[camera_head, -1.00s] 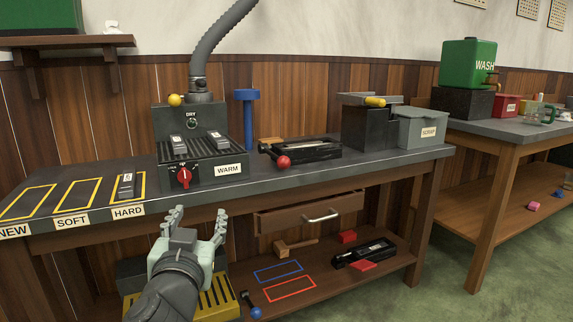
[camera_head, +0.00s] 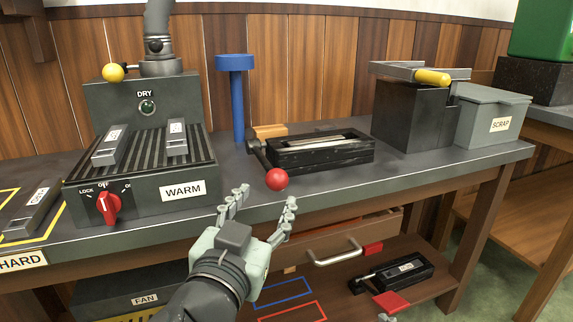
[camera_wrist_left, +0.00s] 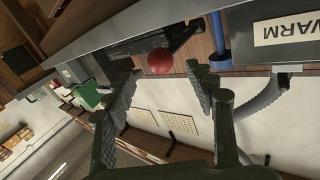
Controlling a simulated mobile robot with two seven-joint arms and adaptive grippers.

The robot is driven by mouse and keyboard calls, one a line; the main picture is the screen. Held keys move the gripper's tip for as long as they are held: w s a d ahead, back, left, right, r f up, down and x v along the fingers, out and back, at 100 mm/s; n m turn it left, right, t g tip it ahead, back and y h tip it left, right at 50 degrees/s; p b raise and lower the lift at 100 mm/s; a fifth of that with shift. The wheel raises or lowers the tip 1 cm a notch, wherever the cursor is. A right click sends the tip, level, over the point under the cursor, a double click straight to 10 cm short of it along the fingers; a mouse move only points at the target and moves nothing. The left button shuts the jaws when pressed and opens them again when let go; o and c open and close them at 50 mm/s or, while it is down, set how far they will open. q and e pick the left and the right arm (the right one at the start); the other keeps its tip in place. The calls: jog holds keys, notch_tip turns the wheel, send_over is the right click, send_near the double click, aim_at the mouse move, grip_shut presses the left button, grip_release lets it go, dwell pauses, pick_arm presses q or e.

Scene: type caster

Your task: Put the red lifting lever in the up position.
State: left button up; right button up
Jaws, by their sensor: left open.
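The lifting lever is a dark arm with a red ball knob (camera_head: 277,180) at its end. It joins the left end of a black mould block (camera_head: 318,152) on the bench and slopes down toward the bench's front edge. The red ball also shows in the left wrist view (camera_wrist_left: 160,61), ahead of and between my fingertips. My left gripper (camera_head: 265,196) is open and empty, just in front of and below the ball in the head view. Contact between the fingers and the ball does not show.
A dryer box (camera_head: 140,185) labelled WARM, with a red switch, stands left of the lever. A blue post (camera_head: 237,100) stands behind it. A dark box (camera_head: 411,118) and a grey SCRAP bin (camera_head: 490,118) are to the right. A drawer handle (camera_head: 334,254) sticks out below the bench.

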aim_at(274, 186)
pick_arm(q)
jog(key=shift+w+d+r, duration=0.1)
jog(key=shift+w+d, duration=0.1)
jog(key=shift+w, duration=0.4)
jog(key=x, duration=0.6)
jog(key=shift+w, duration=0.3)
jog(key=shift+c, duration=0.6)
jog(key=shift+s+d, duration=0.1)
grip_shut()
